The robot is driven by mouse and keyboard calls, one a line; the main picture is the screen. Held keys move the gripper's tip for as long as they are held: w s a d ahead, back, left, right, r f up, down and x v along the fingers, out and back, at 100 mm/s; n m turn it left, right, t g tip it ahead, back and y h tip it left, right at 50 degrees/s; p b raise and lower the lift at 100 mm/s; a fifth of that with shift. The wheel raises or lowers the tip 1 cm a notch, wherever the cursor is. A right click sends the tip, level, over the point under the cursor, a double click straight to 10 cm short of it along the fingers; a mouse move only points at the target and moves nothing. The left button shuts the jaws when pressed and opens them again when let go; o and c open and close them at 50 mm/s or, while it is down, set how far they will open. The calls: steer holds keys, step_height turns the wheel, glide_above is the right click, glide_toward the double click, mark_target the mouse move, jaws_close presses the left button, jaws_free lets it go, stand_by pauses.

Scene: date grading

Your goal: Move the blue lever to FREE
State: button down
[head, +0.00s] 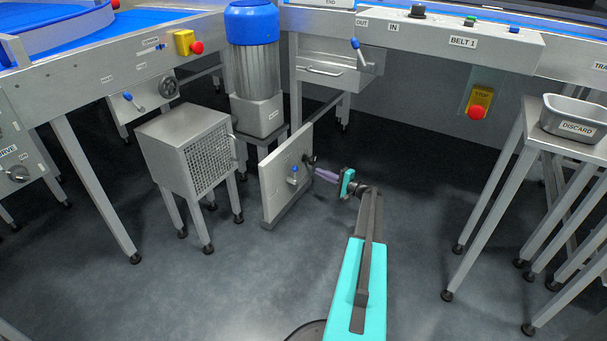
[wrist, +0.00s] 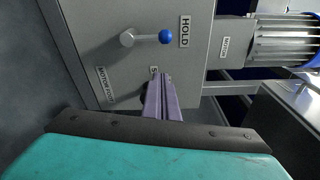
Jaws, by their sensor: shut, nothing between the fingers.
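The blue lever (wrist: 165,36) is a metal arm with a blue ball knob on an upright grey panel (wrist: 90,30). In the wrist view its knob points at the HOLD label (wrist: 184,31). No FREE label can be read. Whether the fingertips touch the panel is unclear.
A blue-topped motor (head: 252,70) stands behind the panel, and a mesh-sided metal box (head: 185,150) on legs stands to its left. Other blue-knobbed levers are on the machine frames (head: 356,44). A DISCARD tray (head: 575,118) is at right. Floor is clear around my arm.

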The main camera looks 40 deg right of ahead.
steer(key=shift+s+d, duration=0.15)
steer(key=shift+d, duration=0.05)
steer(key=w+b, duration=0.1)
steer(key=w, duration=0.2)
steer(key=w+a+b, duration=0.1)
steer(key=w, duration=0.2)
steer(key=w+b, duration=0.1)
steer(key=w, duration=0.2)
steer(key=shift+w+a+b, duration=0.2)
steer(key=shift+w+b, duration=0.15)
steer(key=shift+s+a+r+p, duration=0.15)
steer(key=shift+a+p, duration=0.1)
steer(key=shift+p, duration=0.5)
steer(key=p, duration=0.1)
steer(key=a+p, duration=0.1)
steer(key=p, duration=0.1)
steer(key=shift+s+r, duration=0.1)
steer(key=shift+s, duration=0.2)
steer(key=shift+s+a+b, duration=0.35)
steer(key=shift+a+b, duration=0.15)
steer(key=shift+a, duration=0.35)
